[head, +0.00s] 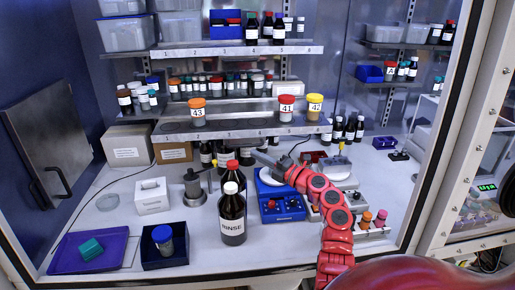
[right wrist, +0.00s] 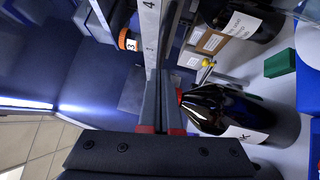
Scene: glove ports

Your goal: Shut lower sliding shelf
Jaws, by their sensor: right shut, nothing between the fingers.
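The lower sliding shelf (head: 240,126) is a grey metal tray with a numbered front edge, sticking out toward me below the upper shelf. On it stand an orange-lidded jar 43 (head: 197,108), a red-lidded jar 41 (head: 286,108) and a yellow-lidded jar 42 (head: 314,107). My right gripper (head: 262,157) is just below the shelf's front edge, right of its middle. In the right wrist view its shut fingers (right wrist: 162,85) point at the numbered shelf edge (right wrist: 151,35); I cannot tell whether they touch it. My left gripper is not in view.
The upper shelf (head: 210,51) holds bins and bottles.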

